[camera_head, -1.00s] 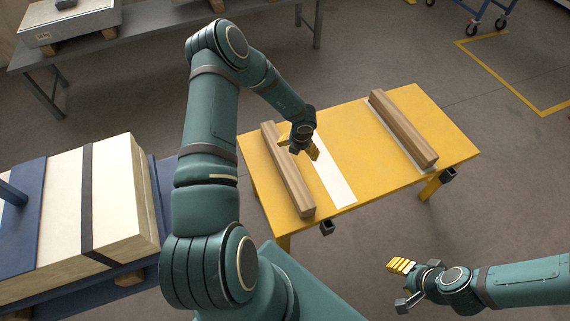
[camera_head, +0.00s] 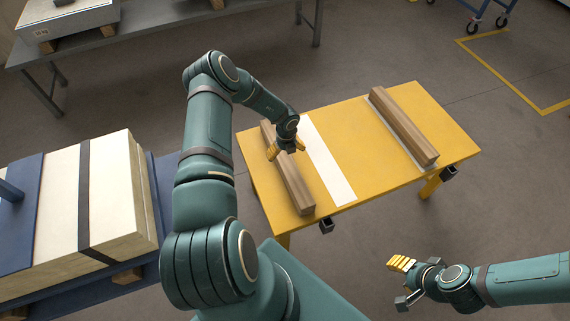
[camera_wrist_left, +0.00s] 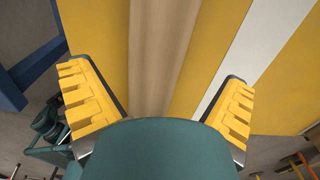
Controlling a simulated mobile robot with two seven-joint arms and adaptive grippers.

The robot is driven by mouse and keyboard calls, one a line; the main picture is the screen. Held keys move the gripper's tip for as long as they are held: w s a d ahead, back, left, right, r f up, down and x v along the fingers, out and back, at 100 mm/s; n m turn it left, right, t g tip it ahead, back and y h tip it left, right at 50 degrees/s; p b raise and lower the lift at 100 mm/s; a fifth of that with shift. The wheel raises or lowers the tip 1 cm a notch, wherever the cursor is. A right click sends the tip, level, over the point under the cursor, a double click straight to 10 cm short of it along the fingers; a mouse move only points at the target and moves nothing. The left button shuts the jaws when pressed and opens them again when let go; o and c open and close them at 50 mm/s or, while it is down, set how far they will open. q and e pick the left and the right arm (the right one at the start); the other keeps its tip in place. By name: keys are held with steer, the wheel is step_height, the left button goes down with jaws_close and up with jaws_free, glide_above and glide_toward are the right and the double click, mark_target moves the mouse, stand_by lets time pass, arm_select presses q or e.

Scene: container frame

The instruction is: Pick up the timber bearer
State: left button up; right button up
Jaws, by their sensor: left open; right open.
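Two brown timber bearers lie on a yellow table (camera_head: 370,150). The left bearer (camera_head: 294,186) lies along the table's left side, and the right bearer (camera_head: 404,127) lies toward its right side. My left gripper (camera_head: 286,149) is open and empty over the left bearer, hiding part of its far half. In the left wrist view the left bearer (camera_wrist_left: 158,60) runs between the two spread yellow-padded fingers, with space on both sides. I cannot tell how high the fingers are above the tabletop. My right gripper (camera_head: 403,282) is open and empty, low in front of the table.
A white strip (camera_head: 328,162) lies on the tabletop just right of the left bearer. A strapped pale stack (camera_head: 112,200) on a blue frame stands to the left. A grey bench (camera_head: 170,22) is behind. The tabletop between the white strip and right bearer is clear.

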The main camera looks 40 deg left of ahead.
mark_target(285, 157)
arm_select(q)
steer(key=f+b, duration=0.1)
steer(key=f, duration=0.4)
steer(key=shift+s+a+f+b, duration=0.1)
steer(key=shift+s+f+b, duration=0.1)
steer(key=shift+b, duration=0.15)
steer(key=shift+r, duration=0.1)
steer(key=c, duration=1.3)
steer(key=shift+w+r, duration=0.1)
steer(key=shift+c, duration=0.4)
